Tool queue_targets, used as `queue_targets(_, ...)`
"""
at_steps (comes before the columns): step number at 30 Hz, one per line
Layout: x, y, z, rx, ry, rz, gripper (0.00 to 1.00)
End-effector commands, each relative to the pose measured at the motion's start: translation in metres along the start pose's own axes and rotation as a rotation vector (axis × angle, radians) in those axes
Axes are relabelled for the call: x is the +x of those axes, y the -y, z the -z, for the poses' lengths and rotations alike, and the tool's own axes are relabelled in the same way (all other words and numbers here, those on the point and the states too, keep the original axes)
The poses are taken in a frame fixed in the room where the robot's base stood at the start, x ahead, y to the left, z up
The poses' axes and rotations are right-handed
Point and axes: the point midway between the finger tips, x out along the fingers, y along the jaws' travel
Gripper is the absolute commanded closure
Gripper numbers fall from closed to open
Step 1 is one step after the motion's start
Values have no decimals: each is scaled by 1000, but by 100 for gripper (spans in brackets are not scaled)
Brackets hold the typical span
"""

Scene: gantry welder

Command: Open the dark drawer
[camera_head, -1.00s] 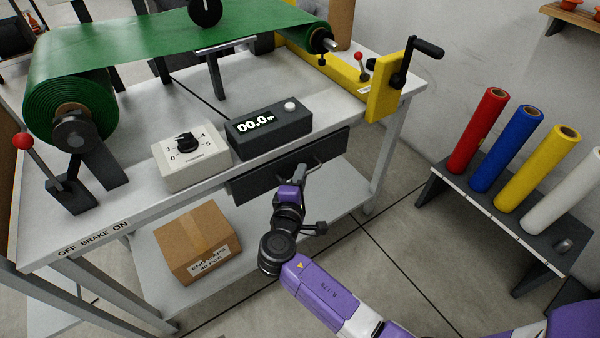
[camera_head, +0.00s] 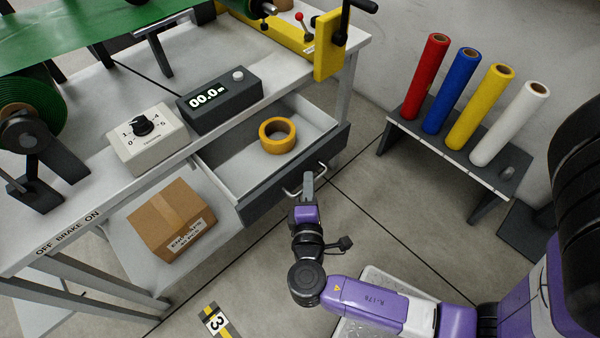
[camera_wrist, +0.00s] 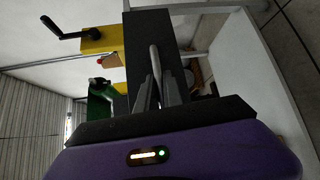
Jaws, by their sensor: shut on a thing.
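The dark drawer (camera_head: 258,203) under the white bench is pulled well out, its light interior showing. A roll of yellow tape (camera_head: 277,136) lies inside toward the back right. My gripper (camera_head: 307,182) is at the drawer's front, shut on the metal bar handle (camera_head: 291,190). In the wrist view, the two fingers of my gripper (camera_wrist: 157,90) close around the handle (camera_wrist: 154,62), with the dark drawer front (camera_wrist: 176,45) right behind it.
A cardboard box (camera_head: 172,220) sits on the lower shelf, left of the drawer. A dark rack (camera_head: 450,150) with red, blue, yellow and white rolls stands at the right. A dial box (camera_head: 150,138) and a display box (camera_head: 219,98) stand on the bench. Floor before the drawer is open.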

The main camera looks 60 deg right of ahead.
Motion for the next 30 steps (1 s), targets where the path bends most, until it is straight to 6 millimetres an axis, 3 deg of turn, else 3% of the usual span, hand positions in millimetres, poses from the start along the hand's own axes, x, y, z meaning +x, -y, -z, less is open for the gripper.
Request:
queue_targets(13, -4, 2, -2, 0, -4, 2, 100)
queue_targets(14, -4, 2, -2, 0, -4, 1, 85)
queue_targets(15, -3, 2, -2, 0, -3, 1, 81)
queue_targets(25, -5, 1, -2, 0, -2, 1, 81)
queue_targets(30, -23, 2, -2, -1, -4, 2, 81)
